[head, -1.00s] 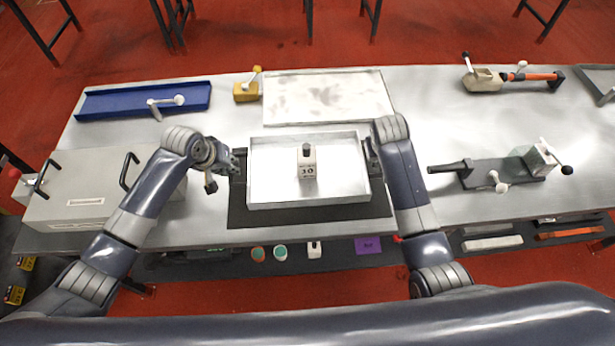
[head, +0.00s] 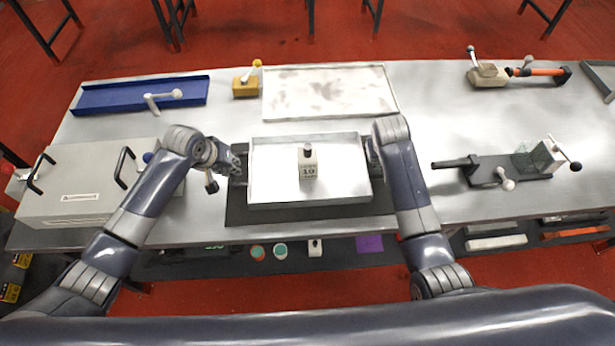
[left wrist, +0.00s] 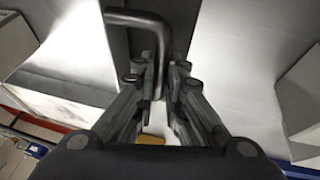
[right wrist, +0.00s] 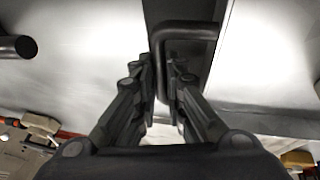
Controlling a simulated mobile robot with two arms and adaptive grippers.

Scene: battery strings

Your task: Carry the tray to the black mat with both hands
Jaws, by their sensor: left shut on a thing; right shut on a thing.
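The tray (head: 340,189) is a shallow silver box over the black mat (head: 238,211); I cannot tell whether it touches the mat. My left gripper (head: 240,165) is shut on the tray's left handle, a dark bar that shows in the left wrist view (left wrist: 150,22). My right gripper (head: 372,160) is at the tray's right side, partly hidden by its arm. It is shut on the right handle, seen in the right wrist view (right wrist: 185,32).
A grey case (head: 85,185) with black handles stands at the left. A blue tray (head: 130,97), a yellow block (head: 245,85) and a stained white panel (head: 330,92) lie behind. A dark clamp fixture (head: 500,170) stands at the right. The table has bare metal between them.

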